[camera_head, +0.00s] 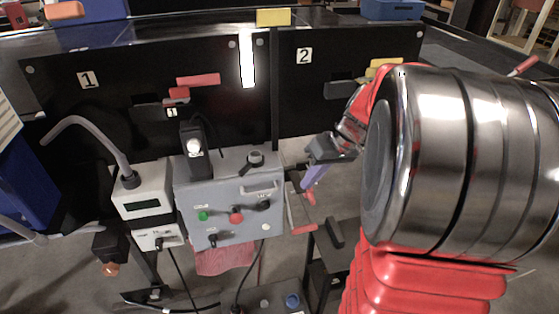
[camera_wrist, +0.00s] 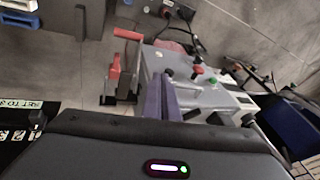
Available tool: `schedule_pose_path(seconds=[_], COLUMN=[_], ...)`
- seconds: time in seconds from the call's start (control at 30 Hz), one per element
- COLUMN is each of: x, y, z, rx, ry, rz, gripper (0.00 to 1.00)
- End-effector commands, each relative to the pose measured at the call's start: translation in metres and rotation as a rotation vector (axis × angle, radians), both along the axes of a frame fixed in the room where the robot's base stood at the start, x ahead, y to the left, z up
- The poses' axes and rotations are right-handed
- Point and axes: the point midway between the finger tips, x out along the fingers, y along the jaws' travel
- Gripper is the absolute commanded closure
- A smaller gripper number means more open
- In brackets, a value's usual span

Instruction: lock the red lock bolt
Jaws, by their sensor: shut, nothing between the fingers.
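A red bar (camera_head: 198,80) sits on the black panel marked 1, above a dark bracket with a smaller red piece. A separate red handle (camera_head: 303,229) is at the right side of the grey control box. In the wrist view, a red handle (camera_wrist: 127,35) and red block (camera_wrist: 113,75) stand beside that box. I cannot tell for certain which red part is the lock bolt. My gripper (camera_head: 310,183) has purple fingers, shut and empty, right of the box. In the wrist view, the fingers (camera_wrist: 165,92) point toward the box, apart from the red handle.
The grey control box (camera_head: 220,185) has buttons and knobs; a meter (camera_head: 142,197) stands left of it. The black panel marked 2 (camera_head: 300,85) carries a yellow bar (camera_head: 385,66). My arm covers the right side. Cables hang below the box.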

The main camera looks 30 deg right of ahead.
Motion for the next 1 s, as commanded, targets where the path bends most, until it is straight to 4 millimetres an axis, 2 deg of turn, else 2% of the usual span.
schedule_pose_path(seconds=[0.03,0.1,0.4,0.5,0.7,1.0], x=[0.0,0.002,-0.007,-0.013,-0.019,-0.019], y=[-0.017,-0.037,-0.125,-0.148,-0.17,-0.17], z=[-0.008,-0.016,-0.055,-0.067,-0.077,-0.077], rx=[0.018,0.038,0.113,0.127,0.137,0.136], ry=[-0.004,-0.02,-0.108,-0.139,-0.173,-0.174], rz=[-0.012,-0.02,-0.061,-0.071,-0.082,-0.081], gripper=[1.0,1.0,1.0,1.0,1.0,1.0])
